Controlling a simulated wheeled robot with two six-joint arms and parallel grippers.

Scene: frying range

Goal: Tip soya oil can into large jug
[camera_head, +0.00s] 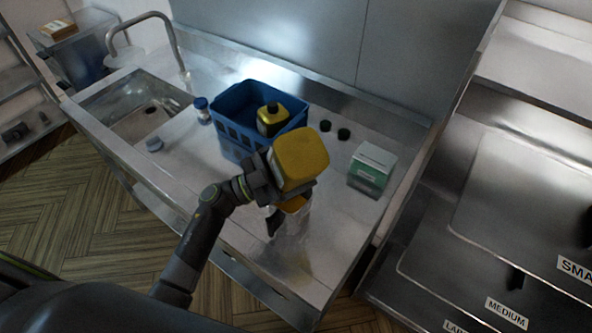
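My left gripper (280,180) is shut on a yellow can, the oil can (301,157), and holds it above the steel counter (225,190). The can looks tilted, with its broad yellow face toward the camera. Its spout and any label are hidden. Just below it stands a clear vessel, seemingly the jug (296,222), with a patch of yellow near its top. The can and gripper cover much of it. I cannot tell whether oil is flowing. My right gripper is not in view.
A blue crate (233,133) holding a yellow-and-black container (271,121) stands behind the can. A blue-lidded jar (202,109) is left of it. Two dark caps (343,134) and a green-and-white box (372,168) are at right. A sink (140,108) is at far left.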

